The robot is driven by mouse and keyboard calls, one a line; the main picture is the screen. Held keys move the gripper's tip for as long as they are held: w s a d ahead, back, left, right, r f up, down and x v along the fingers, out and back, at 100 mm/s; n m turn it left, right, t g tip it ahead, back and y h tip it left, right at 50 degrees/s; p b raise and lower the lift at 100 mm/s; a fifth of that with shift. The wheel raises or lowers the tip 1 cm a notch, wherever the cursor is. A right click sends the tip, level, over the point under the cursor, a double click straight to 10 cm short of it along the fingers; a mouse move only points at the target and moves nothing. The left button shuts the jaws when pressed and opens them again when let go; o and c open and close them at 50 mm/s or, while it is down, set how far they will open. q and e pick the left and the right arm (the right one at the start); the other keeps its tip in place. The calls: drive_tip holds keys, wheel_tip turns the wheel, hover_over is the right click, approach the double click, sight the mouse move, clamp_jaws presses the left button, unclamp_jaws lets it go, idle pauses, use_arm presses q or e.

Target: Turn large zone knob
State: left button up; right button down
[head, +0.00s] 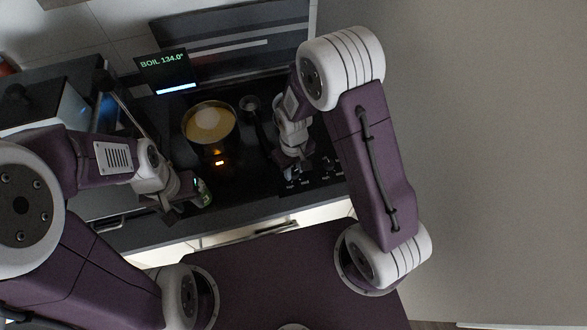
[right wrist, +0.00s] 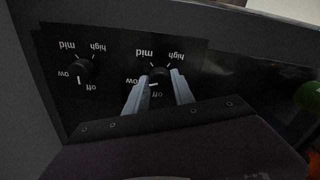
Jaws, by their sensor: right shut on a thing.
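In the right wrist view, the knob panel (right wrist: 118,50) carries two black knobs with off, low, mid and high marks. My right gripper (right wrist: 160,78) is shut on one black knob (right wrist: 159,77), with a finger on either side of it. The other knob (right wrist: 82,70) stands free to the left, with its pointer toward off. I cannot tell from the marks which knob is the large zone one. In the head view, my right gripper (head: 292,172) is at the cooktop's right front. My left gripper (head: 188,194) is near the front edge, its fingers unclear.
A pot (head: 209,124) with yellowish contents sits on the dark cooktop, with an orange glow in front. A display (head: 167,71) behind it reads "BOIL 134.0°". A small green item (head: 203,192) is by my left gripper. A grey appliance stands at left.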

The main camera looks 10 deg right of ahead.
drive_tip(key=shift+r+n, duration=0.1)
drive_tip(key=shift+n, duration=0.2)
drive_tip(key=n, duration=0.2)
drive_tip(key=shift+n+p, duration=0.3)
drive_tip(key=n, duration=0.3)
drive_tip(key=shift+n, duration=0.3)
drive_tip(key=n+p, duration=0.1)
drive_tip(key=n, duration=0.2)
drive_tip(key=shift+n, duration=0.3)
drive_tip(key=shift+w+n, duration=0.1)
drive_tip(key=shift+n, duration=1.8)
drive_tip(key=c, duration=1.1)
unclamp_jaws()
